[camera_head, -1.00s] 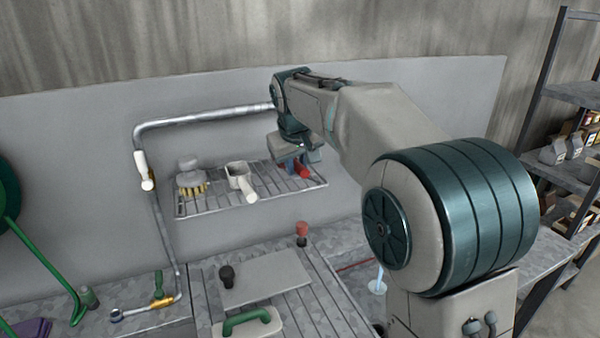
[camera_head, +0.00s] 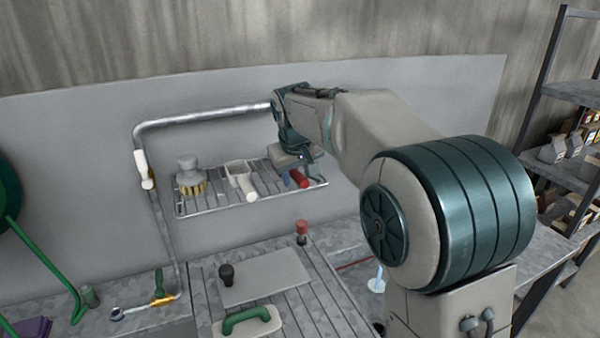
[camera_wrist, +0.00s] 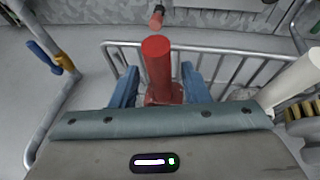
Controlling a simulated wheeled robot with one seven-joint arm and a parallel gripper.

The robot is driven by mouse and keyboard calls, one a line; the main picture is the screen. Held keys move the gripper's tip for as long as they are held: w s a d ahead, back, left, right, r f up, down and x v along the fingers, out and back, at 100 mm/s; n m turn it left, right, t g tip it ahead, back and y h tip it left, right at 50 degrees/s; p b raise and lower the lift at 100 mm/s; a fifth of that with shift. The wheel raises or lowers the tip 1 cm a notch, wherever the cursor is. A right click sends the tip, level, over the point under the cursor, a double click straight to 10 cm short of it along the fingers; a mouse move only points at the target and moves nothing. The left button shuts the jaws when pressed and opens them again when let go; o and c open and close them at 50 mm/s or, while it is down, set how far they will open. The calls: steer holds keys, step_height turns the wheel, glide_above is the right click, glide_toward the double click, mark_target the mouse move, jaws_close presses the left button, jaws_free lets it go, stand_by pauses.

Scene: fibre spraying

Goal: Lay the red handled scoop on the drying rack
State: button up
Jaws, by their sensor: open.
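The red handled scoop (camera_head: 303,181) is at the right end of the wire drying rack (camera_head: 212,209) on the wall panel, and appears to rest on it. In the wrist view its red handle (camera_wrist: 157,62) points away from my gripper; the rest of the scoop is mostly hidden under the gripper body. My gripper (camera_head: 296,172) is low over the rack. In the wrist view its blue fingers (camera_wrist: 158,88) stand open on both sides of the handle, with a gap on each side. The rack bars (camera_wrist: 225,72) show beyond.
A white scoop (camera_head: 240,178) and a brush (camera_head: 190,178) lie on the rack left of my gripper. A metal pipe (camera_head: 200,116) runs along the panel at left.

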steer(key=v, duration=1.2)
steer(key=shift+b, duration=0.45)
steer(key=s+d+f+m, duration=0.1)
steer(key=s+d+f, duration=0.4)
steer(key=s+f, duration=0.2)
steer(key=s+d+f+m+g, duration=0.1)
steer(key=s+d+f, duration=0.4)
steer(key=s, duration=0.5)
steer(key=s+d+f+m, duration=0.3)
steer(key=s+d+f, duration=0.2)
steer(key=s+f, duration=0.3)
steer(key=shift+s+d+f+g, duration=0.3)
steer(key=shift+s+f, duration=0.1)
steer(key=shift+s, duration=0.15)
steer(key=shift+s, duration=0.1)
